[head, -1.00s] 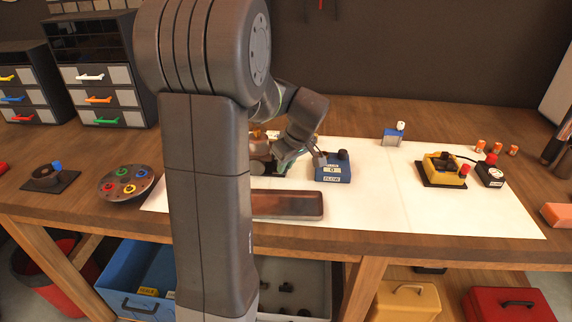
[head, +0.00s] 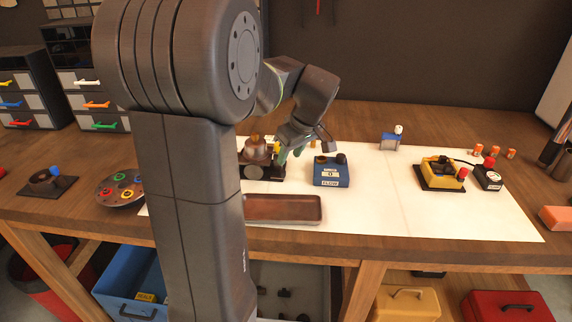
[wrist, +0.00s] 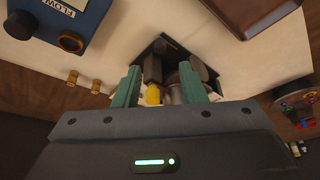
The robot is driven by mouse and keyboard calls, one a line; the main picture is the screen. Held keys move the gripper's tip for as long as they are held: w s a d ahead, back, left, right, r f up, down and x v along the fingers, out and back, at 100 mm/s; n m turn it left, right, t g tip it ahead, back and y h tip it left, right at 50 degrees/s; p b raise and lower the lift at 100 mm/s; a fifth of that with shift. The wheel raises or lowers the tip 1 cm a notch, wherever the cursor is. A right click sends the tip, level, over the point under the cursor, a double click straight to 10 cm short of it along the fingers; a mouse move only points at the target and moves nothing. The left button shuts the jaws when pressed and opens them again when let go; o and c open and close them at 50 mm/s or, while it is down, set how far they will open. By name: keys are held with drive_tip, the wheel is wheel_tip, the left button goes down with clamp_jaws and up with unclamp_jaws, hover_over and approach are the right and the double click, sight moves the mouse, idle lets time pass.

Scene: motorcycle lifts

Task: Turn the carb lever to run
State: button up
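A copper-coloured unit on a dark base (head: 258,157), which looks like the carb, sits on the white mat left of the blue flow box. A small yellow part shows near its top. My gripper (head: 291,152) is just to its right. In the wrist view my gripper (wrist: 160,80) has two green fingers spread apart, with the dark base (wrist: 172,50), a yellow part (wrist: 153,95) and grey parts beyond or between them. I cannot tell whether the fingers touch anything. The lever and any run mark cannot be made out.
A blue flow box (head: 331,171) stands close right of my gripper. A brown tray (head: 284,209) lies in front. A round plate with coloured rings (head: 121,188) is at left. A yellow device (head: 441,173) stands at right. The mat between is clear.

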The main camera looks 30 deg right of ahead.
sight(283, 171)
drive_tip(key=v, duration=0.7)
drive_tip(key=shift+f, duration=0.15)
drive_tip(key=x, duration=1.3)
drive_tip(key=shift+w+f, duration=0.2)
drive_tip(key=shift+f, duration=0.1)
drive_tip(key=shift+r, duration=0.1)
